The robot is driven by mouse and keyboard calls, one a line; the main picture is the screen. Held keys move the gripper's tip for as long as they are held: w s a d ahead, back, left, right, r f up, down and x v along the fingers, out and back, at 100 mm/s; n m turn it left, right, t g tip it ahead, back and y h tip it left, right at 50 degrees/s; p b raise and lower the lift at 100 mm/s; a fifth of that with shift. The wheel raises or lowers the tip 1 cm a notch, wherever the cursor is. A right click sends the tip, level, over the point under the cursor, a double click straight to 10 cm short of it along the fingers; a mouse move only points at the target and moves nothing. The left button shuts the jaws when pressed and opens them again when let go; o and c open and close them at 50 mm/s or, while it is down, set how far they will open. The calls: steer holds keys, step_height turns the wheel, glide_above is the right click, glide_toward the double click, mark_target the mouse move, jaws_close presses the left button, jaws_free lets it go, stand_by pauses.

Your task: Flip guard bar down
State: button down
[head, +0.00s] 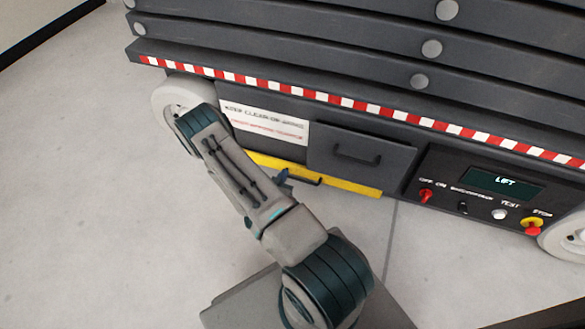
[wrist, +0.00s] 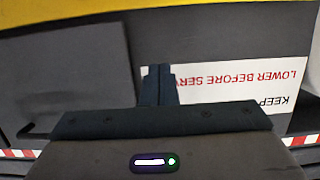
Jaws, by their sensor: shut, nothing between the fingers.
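The yellow guard bar (head: 345,186) runs along the lower edge of the dark lift machine, below its drawer. My arm hides part of its left end. In the wrist view, which is upside down, a yellow strip of the bar (wrist: 60,10) crosses the top left. My gripper (wrist: 158,72) is shut and empty, with its fingers in front of the white sign and grey panel. In the head view my gripper (head: 283,177) is a small dark shape at the bar, partly hidden by my arm. I cannot tell whether it touches the bar.
The lift's drawer (head: 360,148) has a dark handle. A white warning sign (head: 265,121) is left of it. The control panel (head: 480,195) with a LIFT screen, red switch and stop button is at the right. The pale floor (head: 90,210) is clear at the left.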

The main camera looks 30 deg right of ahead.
steer(key=b+x, duration=0.4)
steer(key=x, duration=0.5)
steer(key=shift+w+d+f, duration=0.15)
steer(key=shift+d+f, duration=0.1)
steer(key=shift+f, duration=0.05)
step_height(320, 180, down, 2)
steer(key=shift+w+d+f+b, duration=0.1)
steer(key=shift+w+d+b, duration=0.05)
steer(key=shift+b, duration=0.6)
steer(key=shift+f+b, duration=0.4)
steer(key=shift+f, duration=0.4)
